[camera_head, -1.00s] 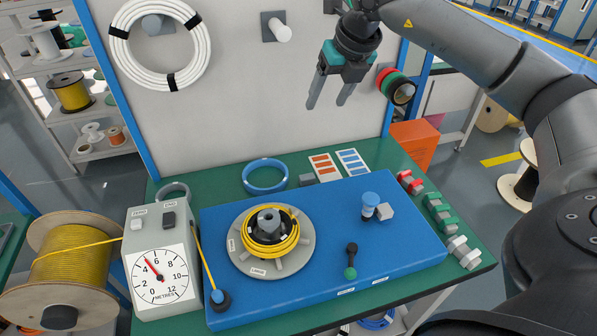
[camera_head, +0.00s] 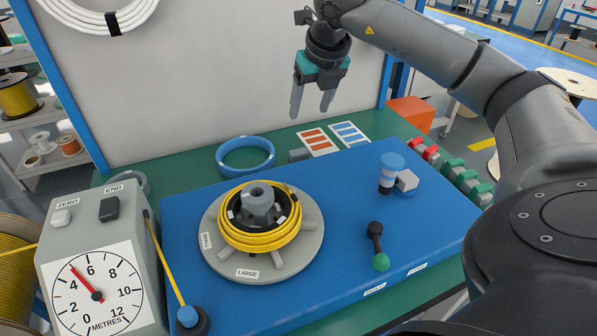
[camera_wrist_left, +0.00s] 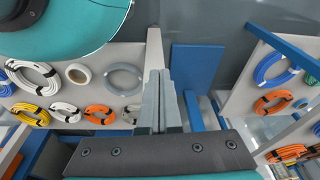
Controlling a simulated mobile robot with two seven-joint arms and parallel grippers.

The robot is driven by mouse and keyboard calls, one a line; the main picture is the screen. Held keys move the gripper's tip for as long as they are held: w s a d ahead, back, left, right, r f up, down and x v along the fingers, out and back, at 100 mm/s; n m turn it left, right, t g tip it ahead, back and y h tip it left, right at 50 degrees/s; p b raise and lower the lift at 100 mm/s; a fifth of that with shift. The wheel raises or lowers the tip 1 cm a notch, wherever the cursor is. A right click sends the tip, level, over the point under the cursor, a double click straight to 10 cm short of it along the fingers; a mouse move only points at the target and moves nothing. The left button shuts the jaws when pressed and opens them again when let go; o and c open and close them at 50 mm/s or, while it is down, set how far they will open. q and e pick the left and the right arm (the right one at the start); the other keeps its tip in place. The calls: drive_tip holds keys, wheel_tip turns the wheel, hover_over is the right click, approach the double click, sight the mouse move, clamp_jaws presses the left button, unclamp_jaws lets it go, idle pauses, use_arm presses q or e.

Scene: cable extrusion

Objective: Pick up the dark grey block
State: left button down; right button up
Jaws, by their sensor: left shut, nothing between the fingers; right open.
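A small dark grey block (camera_head: 298,155) lies on the green table at the back edge of the blue board (camera_head: 335,245), between a blue ring and printed cards. My right gripper (camera_head: 311,106) is open and empty, pointing down, above and behind the block in the picture. The block is clear of its fingers. My left gripper is outside the head view. In the left wrist view my left gripper (camera_wrist_left: 158,85) is shut with nothing between its fingers, in front of a wall with coils. The block does not show there.
A grey turntable (camera_head: 290,260) with a yellow cable coil (camera_head: 260,238) stands on the blue board. A metre box (camera_head: 95,285) is at left. A blue-capped post (camera_head: 390,170) and a green-knobbed lever (camera_head: 377,250) stand on the right part. A blue ring (camera_head: 245,155) lies behind.

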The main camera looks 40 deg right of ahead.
drive_tip(key=f, duration=0.2)
drive_tip(key=b, duration=0.4)
hover_over(299, 153)
drive_tip(key=s, duration=0.2)
drive_tip(key=f, duration=0.8)
drive_tip(key=shift+a, duration=0.3)
drive_tip(key=shift+b+x, duration=0.7)
drive_tip(key=shift+x, duration=0.4)
drive_tip(key=b+x, duration=0.1)
drive_tip(key=x, duration=0.2)
drive_tip(key=shift+s+f+b, duration=0.1)
drive_tip(key=shift+s+b, duration=0.05)
drive_tip(key=shift+b, duration=0.2)
use_arm(q)
drive_tip(key=w+r+t, duration=0.1)
drive_tip(key=w+r, duration=0.1)
drive_tip(key=r, duration=0.4)
drive_tip(key=w+r+t, duration=0.1)
drive_tip(key=w+r, duration=0.1)
drive_tip(key=r, duration=0.5)
drive_tip(key=shift+w+d, duration=0.25)
drive_tip(key=shift+d, duration=0.1)
use_arm(e)
drive_tip(key=shift+w+d+f, duration=0.1)
drive_tip(key=shift+w+f, duration=0.1)
drive_tip(key=shift+f, duration=0.2)
drive_tip(key=c, duration=1)
